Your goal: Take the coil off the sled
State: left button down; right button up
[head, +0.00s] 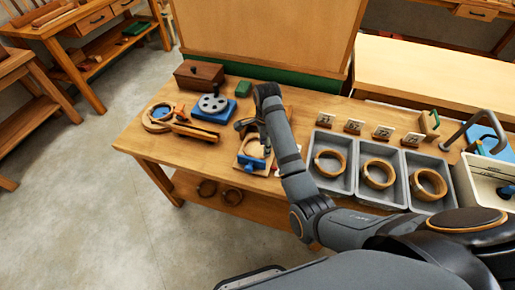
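A light wooden ring, which looks like the coil (255,147), sits on a small wooden board with a blue clamp at its front, which looks like the sled (243,161). Both are near the middle of the bench. My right arm reaches in from the right and partly covers the board's right side. My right gripper (245,125) points down just behind the ring, close to it. Whether its fingers touch the ring or are open is too small and dark to tell. My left gripper is not in view.
Three grey trays (380,203), each with a wooden ring, stand to the right, with small labelled blocks behind. A blue plate with a grey disc (212,104), a wooden box (199,74) and another round wooden piece (157,124) lie left. The bench's front left is clear.

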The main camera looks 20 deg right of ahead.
jog(key=shift+w+a+f, duration=0.1)
jog(key=shift+w+f, duration=0.2)
jog(key=shift+f, duration=0.35)
jog(key=shift+w+f, duration=0.3)
jog(key=shift+f, duration=0.65)
notch_tip(320, 180, down, 3)
jog(key=shift+s+r+p, duration=0.1)
jog(key=shift+r+p, duration=0.05)
jog(key=shift+p, duration=0.2)
jog(key=shift+f, duration=0.6)
jog(key=c, duration=0.5)
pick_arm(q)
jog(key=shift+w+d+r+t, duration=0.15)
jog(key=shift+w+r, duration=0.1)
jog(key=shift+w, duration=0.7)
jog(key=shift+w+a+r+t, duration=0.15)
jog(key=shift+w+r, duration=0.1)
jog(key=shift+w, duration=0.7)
pick_arm(e)
grip_shut()
